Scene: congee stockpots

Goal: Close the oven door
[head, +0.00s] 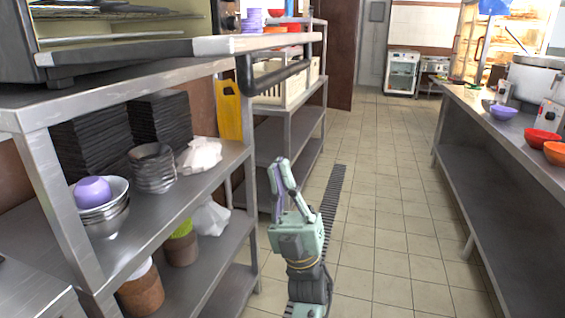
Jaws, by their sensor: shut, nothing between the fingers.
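The oven (22,45) stands at the upper left on the top of a steel shelf unit. Its door (250,43) is folded down and sticks out nearly level over the shelf's edge. The door's dark bar handle (275,78) hangs below its outer edge. My gripper (278,163) is shut and empty, pointing up in the aisle. In the picture it shows below the handle, apart from it; the depth between them is hard to tell.
The shelf unit (245,153) holds black trays (92,142), metal bowls (152,168) and a purple bowl (93,190). A long steel counter (525,140) with bowls runs along the right. The tiled aisle (385,200) between them is clear.

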